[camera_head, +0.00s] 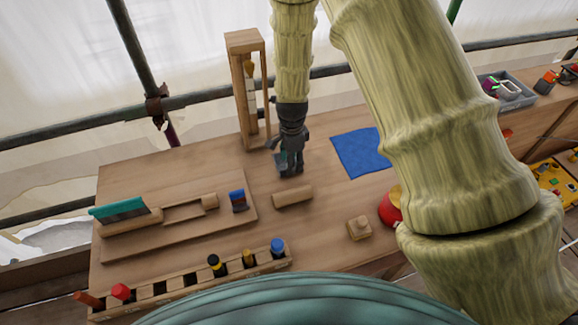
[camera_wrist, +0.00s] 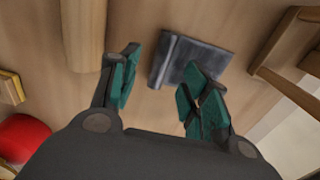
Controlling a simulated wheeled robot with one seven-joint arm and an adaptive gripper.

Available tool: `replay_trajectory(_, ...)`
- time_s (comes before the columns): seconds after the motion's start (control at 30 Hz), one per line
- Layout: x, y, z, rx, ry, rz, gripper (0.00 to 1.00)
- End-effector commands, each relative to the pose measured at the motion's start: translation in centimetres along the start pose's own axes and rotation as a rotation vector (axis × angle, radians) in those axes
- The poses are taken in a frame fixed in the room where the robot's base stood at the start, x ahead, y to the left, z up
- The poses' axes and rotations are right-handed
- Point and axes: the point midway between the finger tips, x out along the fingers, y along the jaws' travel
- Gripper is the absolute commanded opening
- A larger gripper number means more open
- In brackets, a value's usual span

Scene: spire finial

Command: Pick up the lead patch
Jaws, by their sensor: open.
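The lead patch looks like a dark grey sheet (camera_wrist: 190,58) with a raised, rolled or folded edge on its left side, lying on the wooden bench. In the wrist view it is just beyond my gripper (camera_wrist: 160,95), whose teal-padded fingers are spread apart with nothing between them. The right finger overlaps the patch's lower right corner in the picture; I cannot tell whether they touch. In the head view my gripper (camera_head: 289,168) points down low over the bench, and I cannot make out the patch apart from it.
A wooden cylinder (camera_head: 293,196) lies close to my gripper. A tall wooden frame (camera_head: 239,95) stands behind it, and a blue cloth (camera_head: 357,153) lies to the right. A small wooden block (camera_head: 359,228), a red round thing (camera_head: 391,207) and a slotted tool rack (camera_head: 190,284) are nearer.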

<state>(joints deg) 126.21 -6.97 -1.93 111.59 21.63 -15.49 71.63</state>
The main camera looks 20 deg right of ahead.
Motion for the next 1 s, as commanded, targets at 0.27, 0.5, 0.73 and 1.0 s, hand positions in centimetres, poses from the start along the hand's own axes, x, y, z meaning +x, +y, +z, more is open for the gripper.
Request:
replay_trajectory(0.27, 2.2, -0.1, -0.2, 0.002, -0.001, 0.003, 0.46)
replay_trajectory(0.5, 4.0, -0.2, -0.2, 0.0, 0.0, 0.001, 0.46)
replay_trajectory(0.73, 4.3, -0.2, -0.2, 0.0, 0.0, 0.001, 0.46)
replay_trajectory(1.0, 4.3, -0.2, -0.1, 0.0, 0.0, 0.001, 0.14)
